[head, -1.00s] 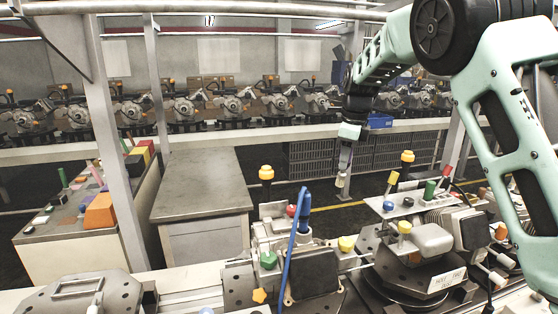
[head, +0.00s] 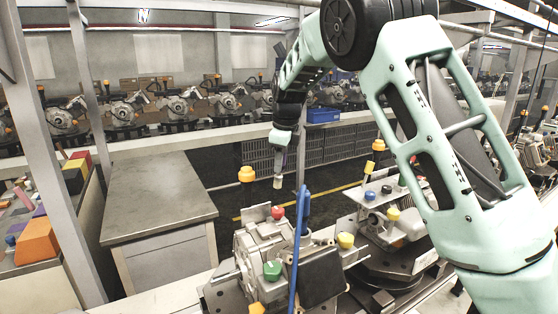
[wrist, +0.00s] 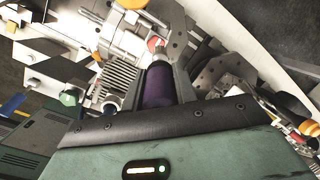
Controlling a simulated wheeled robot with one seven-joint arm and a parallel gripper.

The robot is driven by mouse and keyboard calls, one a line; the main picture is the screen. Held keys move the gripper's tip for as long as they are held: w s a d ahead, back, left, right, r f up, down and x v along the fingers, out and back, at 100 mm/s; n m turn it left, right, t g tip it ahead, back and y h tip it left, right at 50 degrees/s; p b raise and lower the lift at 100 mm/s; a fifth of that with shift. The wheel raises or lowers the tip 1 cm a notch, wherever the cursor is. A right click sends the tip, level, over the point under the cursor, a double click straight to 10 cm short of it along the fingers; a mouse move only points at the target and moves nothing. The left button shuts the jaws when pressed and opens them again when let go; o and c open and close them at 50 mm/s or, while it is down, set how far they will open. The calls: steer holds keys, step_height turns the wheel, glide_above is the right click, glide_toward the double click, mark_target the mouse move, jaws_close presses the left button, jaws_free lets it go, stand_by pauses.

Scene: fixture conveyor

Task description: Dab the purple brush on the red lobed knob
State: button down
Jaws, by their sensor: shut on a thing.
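The purple brush (wrist: 159,86) is held between the two fingers of my gripper (wrist: 160,72) in the wrist view, its pale tip pointing away from the palm. In the head view my gripper (head: 281,160) hangs down with the brush's light tip (head: 278,183) below it. The red lobed knob (head: 277,212) stands on the grey machine below the tip, with a visible gap in the picture. In the wrist view the red knob (wrist: 154,43) shows just beyond the brush tip, partly hidden by it.
A green knob (head: 272,270), a yellow knob (head: 346,240) and an orange-yellow knob (head: 247,174) surround the machine. A blue upright with a cable (head: 303,215) stands just right of the red knob. A grey cabinet (head: 155,190) is at the left.

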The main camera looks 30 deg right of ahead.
steer(key=shift+r, duration=0.1)
steer(key=s+b+x, duration=0.1)
steer(key=b+x, duration=0.2)
steer(key=x, duration=0.4)
steer(key=shift+s, duration=0.25)
steer(key=shift+f, duration=0.55)
stand_by(1.2)
steer(key=shift+r, duration=0.15)
stand_by(0.5)
steer(key=p+v, duration=0.3)
steer(key=w+p+v, duration=0.1)
steer(key=p+v, duration=0.2)
steer(key=shift+w+r, duration=0.1)
steer(key=shift+r, duration=0.45)
